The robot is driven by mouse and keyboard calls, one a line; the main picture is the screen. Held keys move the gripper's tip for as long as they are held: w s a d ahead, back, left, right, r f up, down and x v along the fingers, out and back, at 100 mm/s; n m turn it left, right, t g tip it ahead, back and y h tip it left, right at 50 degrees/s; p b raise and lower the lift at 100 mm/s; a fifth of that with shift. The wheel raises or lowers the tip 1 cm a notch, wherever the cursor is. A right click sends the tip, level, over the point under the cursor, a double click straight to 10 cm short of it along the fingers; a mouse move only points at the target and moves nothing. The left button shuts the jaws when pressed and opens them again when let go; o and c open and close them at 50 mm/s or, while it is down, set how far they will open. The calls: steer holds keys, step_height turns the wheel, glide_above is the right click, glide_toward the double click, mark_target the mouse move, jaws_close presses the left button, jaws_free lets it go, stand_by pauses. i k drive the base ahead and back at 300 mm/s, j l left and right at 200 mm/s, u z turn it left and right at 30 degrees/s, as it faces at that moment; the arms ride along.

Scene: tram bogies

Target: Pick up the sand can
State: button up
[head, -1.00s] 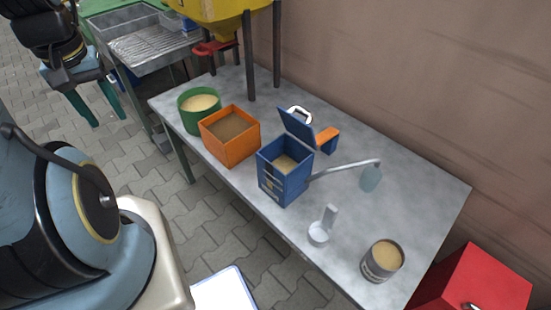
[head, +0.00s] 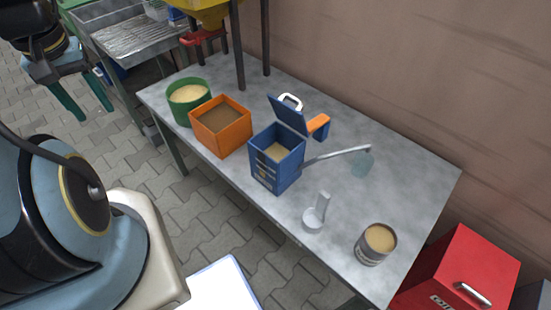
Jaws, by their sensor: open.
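A blue can (head: 272,178) stands upright on the grey table, left of its middle. Its lid (head: 287,114) is raised, pale sand shows inside, and a thin spout (head: 335,155) reaches right over the table. An open grey tin (head: 375,246) with sandy content stands near the table's right front corner. The frame does not settle which one is called the sand can; the blue can has the spout and lid. My gripper (head: 95,112) hangs at the upper left, open and empty, over the paving left of the table and far from both.
On the table (head: 420,200), a green tub (head: 188,112) of sand and an orange box (head: 222,148) of brown material stand left of the blue can. A white scoop (head: 314,217) lies before it. A yellow hopper (head: 205,12) stands behind; a red box (head: 450,272) is at right.

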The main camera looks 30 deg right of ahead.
mark_target(380, 240)
steer(key=k+j, duration=0.1)
steer(key=k, duration=0.35)
steer(key=k+j, duration=0.15)
steer(key=k, duration=0.25)
steer(key=k+j, duration=0.1)
steer(key=k, duration=0.35)
